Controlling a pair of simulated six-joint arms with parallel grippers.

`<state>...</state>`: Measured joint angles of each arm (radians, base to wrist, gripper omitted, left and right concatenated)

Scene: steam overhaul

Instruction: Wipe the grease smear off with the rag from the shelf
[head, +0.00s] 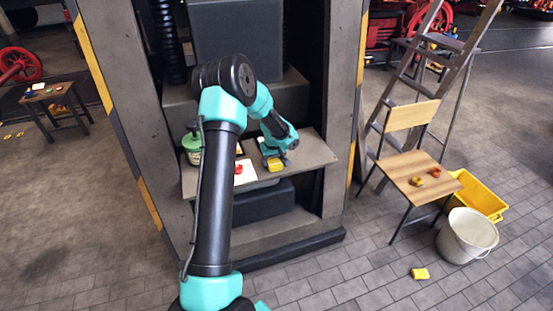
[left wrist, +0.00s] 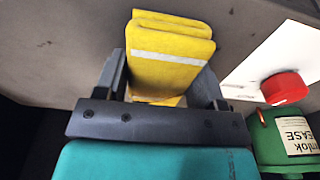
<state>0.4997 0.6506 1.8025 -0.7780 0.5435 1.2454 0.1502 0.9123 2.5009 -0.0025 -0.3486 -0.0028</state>
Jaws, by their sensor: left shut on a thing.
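The rag is a folded yellow cloth with a white stripe (left wrist: 168,50); in the head view it shows as a small yellow patch (head: 275,165) on the grey shelf (head: 308,156). My left gripper (head: 274,157) reaches down over the shelf from above. In the left wrist view its two dark fingers (left wrist: 162,82) stand on either side of the rag and are shut on it. I cannot make out a grease smear in either view. My right gripper is not in view.
On the shelf's left stand a green grease can (head: 192,146) and a red cap (left wrist: 284,87) on a white sheet (left wrist: 262,62). A wooden chair (head: 418,170), a ladder, a white bucket (head: 467,235) and a yellow crate (head: 482,196) stand to the right. A yellow piece (head: 419,273) lies on the floor.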

